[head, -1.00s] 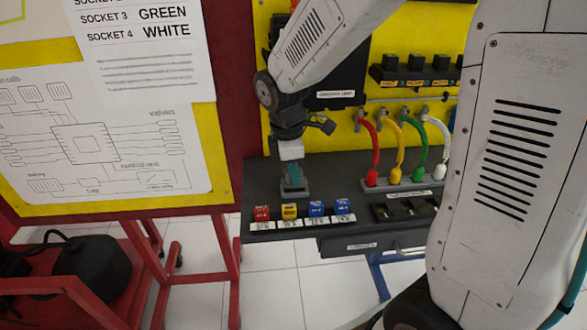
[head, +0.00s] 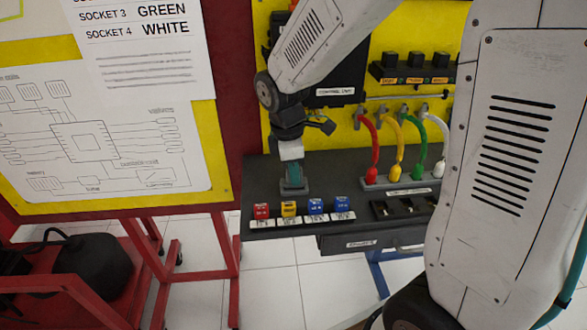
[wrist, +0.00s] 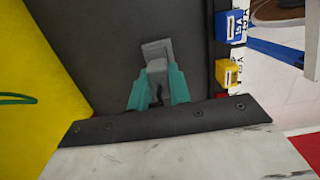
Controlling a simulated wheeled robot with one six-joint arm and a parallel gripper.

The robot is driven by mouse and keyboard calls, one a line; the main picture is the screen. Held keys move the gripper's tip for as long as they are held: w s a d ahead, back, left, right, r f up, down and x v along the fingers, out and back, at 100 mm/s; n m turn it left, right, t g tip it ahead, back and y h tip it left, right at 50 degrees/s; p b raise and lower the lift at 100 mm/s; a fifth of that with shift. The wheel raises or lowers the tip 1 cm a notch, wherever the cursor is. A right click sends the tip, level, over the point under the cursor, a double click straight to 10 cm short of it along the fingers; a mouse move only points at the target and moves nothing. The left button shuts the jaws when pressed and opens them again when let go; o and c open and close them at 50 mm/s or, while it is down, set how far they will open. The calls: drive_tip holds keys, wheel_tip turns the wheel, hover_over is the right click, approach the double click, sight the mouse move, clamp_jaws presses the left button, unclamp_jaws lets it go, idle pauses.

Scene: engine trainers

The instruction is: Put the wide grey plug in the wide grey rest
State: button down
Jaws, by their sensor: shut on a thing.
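My gripper (head: 293,177) reaches straight down to the left end of the dark bench top. In the wrist view its teal fingers (wrist: 157,92) are shut on a grey plug (wrist: 157,68). The wide grey rest (head: 294,191) stands on the bench directly under the fingertips; its flat grey part shows beyond the plug in the wrist view (wrist: 157,48). The plug is at the rest and overlaps it in the wrist view. The fingers hide the plug in the head view, and I cannot tell how deep it sits.
Red (head: 261,210), yellow (head: 289,208) and blue blocks line the bench's front edge. Right of the rest, red, yellow, green and white cables (head: 398,150) rise from a grey strip (head: 374,186). A yellow panel (head: 345,135) stands behind.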

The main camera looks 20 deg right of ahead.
drive_tip(key=shift+f, duration=0.55)
drive_tip(key=c, duration=1.5)
unclamp_jaws()
drive_tip(key=shift+c, duration=0.2)
drive_tip(key=shift+w+a+r, duration=0.1)
drive_tip(key=shift+r, duration=1.3)
drive_tip(key=shift+a+r, duration=0.1)
drive_tip(key=shift+r, duration=1.25)
drive_tip(key=shift+r, duration=0.1)
drive_tip(key=shift+r, duration=0.6)
drive_tip(key=o, duration=0.6)
